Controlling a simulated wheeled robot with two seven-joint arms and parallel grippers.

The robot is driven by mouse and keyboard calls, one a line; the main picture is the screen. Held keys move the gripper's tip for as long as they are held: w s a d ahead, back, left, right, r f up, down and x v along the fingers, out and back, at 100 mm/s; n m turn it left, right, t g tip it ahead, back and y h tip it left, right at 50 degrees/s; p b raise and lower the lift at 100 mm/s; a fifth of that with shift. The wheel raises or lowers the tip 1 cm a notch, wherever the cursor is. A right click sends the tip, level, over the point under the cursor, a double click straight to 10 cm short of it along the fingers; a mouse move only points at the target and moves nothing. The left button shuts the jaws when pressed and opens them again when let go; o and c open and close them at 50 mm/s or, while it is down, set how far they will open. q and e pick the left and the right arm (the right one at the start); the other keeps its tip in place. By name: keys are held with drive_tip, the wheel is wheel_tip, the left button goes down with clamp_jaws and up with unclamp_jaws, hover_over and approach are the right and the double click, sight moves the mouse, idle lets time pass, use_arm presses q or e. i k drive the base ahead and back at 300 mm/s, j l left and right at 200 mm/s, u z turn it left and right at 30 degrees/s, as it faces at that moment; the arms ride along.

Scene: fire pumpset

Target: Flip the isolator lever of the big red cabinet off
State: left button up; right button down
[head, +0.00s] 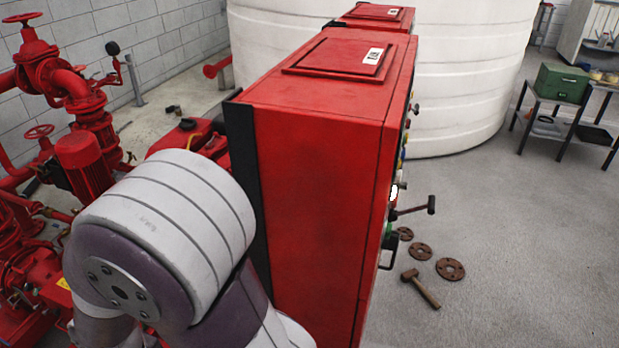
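The big red cabinet (318,190) stands in the middle of the head view, seen mostly from its side and top. Its front face, on the right, shows only as a thin, steeply angled strip. A dark lever with a crosswise end (415,209) sticks out to the right from that front, roughly level; I take it to be the isolator lever. A dark handle (388,254) shows just below it. One of my arms fills the lower left, beside the cabinet's left edge. Neither gripper shows.
Red pumps and pipes (75,120) crowd the left. A second red cabinet (380,15) and a white tank (470,80) stand behind. Rusty flanges (450,269) and a hammer (421,288) lie on the floor to the right. A green box (562,82) sits on a table.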

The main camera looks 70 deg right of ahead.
sight(431, 206)
drive_tip(key=z, duration=3.25)
drive_tip(key=k, duration=0.65)
drive_tip(key=u, duration=1.65)
drive_tip(key=i+l, duration=0.1)
drive_tip(key=l, duration=0.5)
drive_tip(key=i+l, duration=0.1)
drive_tip(key=l, duration=0.45)
drive_tip(key=i+l, duration=0.1)
drive_tip(key=l, duration=0.5)
drive_tip(key=i+l, duration=0.4)
drive_tip(key=i, duration=0.15)
